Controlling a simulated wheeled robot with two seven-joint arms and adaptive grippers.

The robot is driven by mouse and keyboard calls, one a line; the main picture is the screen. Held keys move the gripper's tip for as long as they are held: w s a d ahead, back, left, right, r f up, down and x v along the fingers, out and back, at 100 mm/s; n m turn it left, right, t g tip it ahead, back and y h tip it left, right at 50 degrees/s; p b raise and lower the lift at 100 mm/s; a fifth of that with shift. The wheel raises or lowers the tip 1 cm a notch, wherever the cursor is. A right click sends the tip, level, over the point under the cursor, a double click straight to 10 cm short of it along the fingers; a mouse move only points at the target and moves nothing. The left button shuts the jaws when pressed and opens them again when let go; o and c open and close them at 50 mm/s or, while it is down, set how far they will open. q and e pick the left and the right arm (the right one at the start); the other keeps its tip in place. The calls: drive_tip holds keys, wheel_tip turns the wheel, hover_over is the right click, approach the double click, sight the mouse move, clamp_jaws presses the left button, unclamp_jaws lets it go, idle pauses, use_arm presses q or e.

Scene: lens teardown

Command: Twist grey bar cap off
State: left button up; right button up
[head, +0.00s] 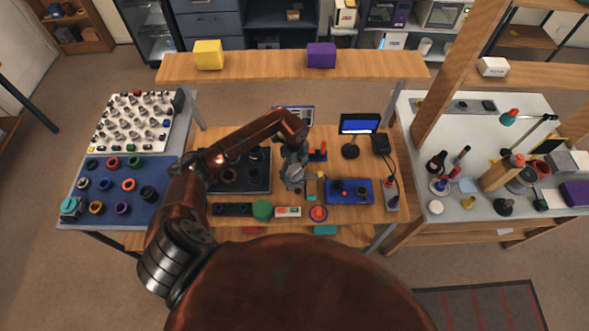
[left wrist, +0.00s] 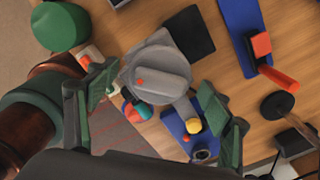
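The grey bar cap (left wrist: 160,72) is a round grey disc with a raised bar across it and a small orange mark. It sits on a grey body in the left wrist view, and in the head view it is a small grey form (head: 293,179) on the wooden bench. My left gripper (left wrist: 157,88) is open. Its green-padded fingers stand on either side of the cap in the picture, with gaps showing; how far above it they are I cannot tell. In the head view my left gripper (head: 294,158) is over the grey thing and partly hides it. My right gripper is not in view.
A blue tray (head: 362,194) with small parts lies right of the cap. A green round item (head: 262,210) and a red button (head: 318,212) stand in front. A dark tray (head: 258,183) lies left. A small screen (head: 359,124) stands behind, and a wooden shelf (head: 265,68) spans the back.

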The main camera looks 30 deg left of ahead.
use_arm(q)
drive_tip(key=c, duration=1)
drive_tip(key=shift+r+n+p, duration=0.1)
drive_tip(key=shift+n+p, duration=0.55)
drive_tip(key=shift+n, duration=0.25)
drive_tip(key=shift+c, duration=0.3)
drive_tip(key=shift+n, duration=0.4)
drive_tip(key=shift+n+p, duration=0.8)
drive_tip(key=shift+n, duration=0.4)
